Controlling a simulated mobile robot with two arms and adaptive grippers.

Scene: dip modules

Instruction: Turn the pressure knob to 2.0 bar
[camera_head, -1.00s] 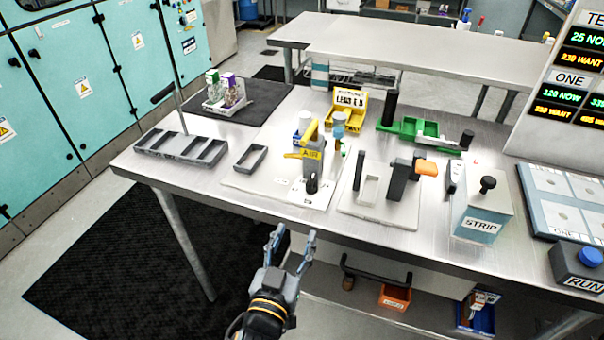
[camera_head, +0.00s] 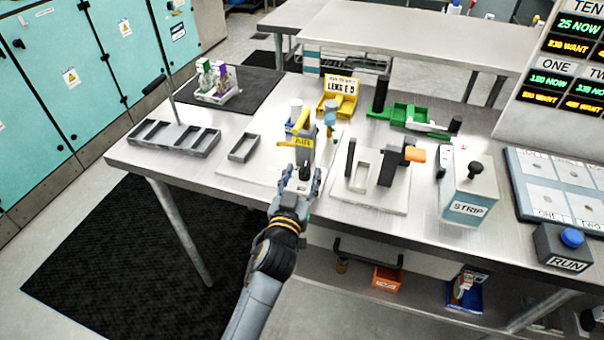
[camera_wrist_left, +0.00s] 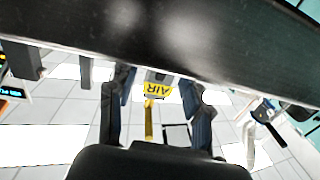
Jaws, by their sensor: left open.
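The AIR unit (camera_head: 308,131) stands on a pale plate near the table's front, with a yellow lever (camera_head: 303,122) and a yellow AIR label (camera_head: 296,142). A small dark knob (camera_head: 305,168) shows low on its front, just beyond my fingertips. My left gripper (camera_head: 302,179) is open at the knob; I cannot tell whether the fingers touch it. The scale marks near the knob are hidden or too small to read. In the left wrist view, the AIR label (camera_wrist_left: 158,91) appears upside down between my two open fingers (camera_wrist_left: 157,105); the knob is not clear there. My right gripper is not in view.
A grey slotted rack (camera_head: 172,139) and small grey tray (camera_head: 244,147) lie to the left. A white plate with an orange-tipped fixture (camera_head: 414,154) stands close on the right, beside the STRIP box (camera_head: 468,195). A yellow bin (camera_head: 337,101) and green fixture (camera_head: 410,113) are behind.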

